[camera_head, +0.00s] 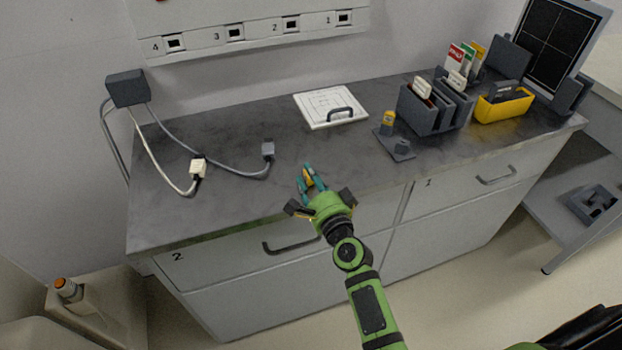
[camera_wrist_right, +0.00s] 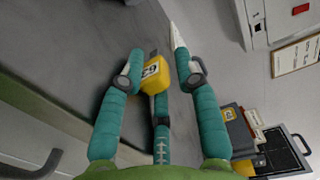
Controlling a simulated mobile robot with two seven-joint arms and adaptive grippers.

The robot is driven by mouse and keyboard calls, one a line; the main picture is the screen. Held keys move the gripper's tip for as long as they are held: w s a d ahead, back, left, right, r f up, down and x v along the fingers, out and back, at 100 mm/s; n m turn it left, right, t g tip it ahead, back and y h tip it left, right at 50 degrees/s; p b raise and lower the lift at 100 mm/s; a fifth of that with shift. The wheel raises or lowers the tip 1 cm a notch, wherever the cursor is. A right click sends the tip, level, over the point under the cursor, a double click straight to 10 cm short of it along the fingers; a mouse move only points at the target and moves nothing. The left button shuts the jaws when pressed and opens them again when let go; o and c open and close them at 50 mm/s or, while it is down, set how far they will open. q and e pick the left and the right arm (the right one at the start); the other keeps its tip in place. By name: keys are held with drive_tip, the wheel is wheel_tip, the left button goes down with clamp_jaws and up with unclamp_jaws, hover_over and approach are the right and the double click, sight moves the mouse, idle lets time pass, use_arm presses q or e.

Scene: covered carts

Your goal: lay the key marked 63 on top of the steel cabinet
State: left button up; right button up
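The key marked 63 (camera_wrist_right: 153,75) has a yellow head and a dark shaft. It sits among the teal fingers of my right gripper (camera_wrist_right: 160,78), which are closed in around it. In the head view my right gripper (camera_head: 308,178) is over the front part of the grey cabinet's dark top (camera_head: 240,205), with yellow showing between the fingers. I cannot tell whether the key touches the top. The grey cabinet (camera_head: 300,265) has drawers marked 1 and 2. My left gripper is not in view.
A white panel with a handle (camera_head: 320,108), a dark stand with a yellow-topped piece (camera_head: 396,145), a dark sorter (camera_head: 420,115) and a yellow bin (camera_head: 505,108) stand at the back and right. Cable plugs (camera_head: 198,168) lie left. Bare top lies left of my gripper.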

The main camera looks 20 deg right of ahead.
drive_tip(key=shift+s+f, duration=0.1)
drive_tip(key=shift+f, duration=0.1)
drive_tip(key=shift+d+r+p, duration=0.1)
drive_tip(key=shift+r+p, duration=0.3)
drive_tip(key=shift+p, duration=0.05)
drive_tip(key=s+b, duration=0.2)
drive_tip(key=s, duration=0.9)
drive_tip(key=s+a+f+n+g, duration=0.1)
drive_tip(key=s+f+n+g, duration=0.2)
drive_tip(key=f, duration=0.7)
drive_tip(key=s+a+f+n+g+y, duration=0.1)
drive_tip(key=s+f+n+g, duration=0.15)
drive_tip(key=f, duration=0.65)
drive_tip(key=s+a+f+n+g, duration=0.1)
drive_tip(key=s+f+n+g, duration=0.2)
drive_tip(key=f, duration=0.7)
drive_tip(key=s+d+f+n+g, duration=0.2)
drive_tip(key=s+f+n+g, duration=0.25)
drive_tip(key=s+f, duration=0.75)
drive_tip(key=s+d+f+n+g+h, duration=0.1)
drive_tip(key=s+d+f+n+g, duration=0.1)
drive_tip(key=s, duration=0.6)
drive_tip(key=s+d+f+n+g+h, duration=0.1)
drive_tip(key=s+d+f+n, duration=0.3)
drive_tip(key=s, duration=0.5)
drive_tip(key=shift+s+d+f+n+g, duration=0.25)
drive_tip(key=shift+f+n+g, duration=0.15)
drive_tip(key=shift+f, duration=0.4)
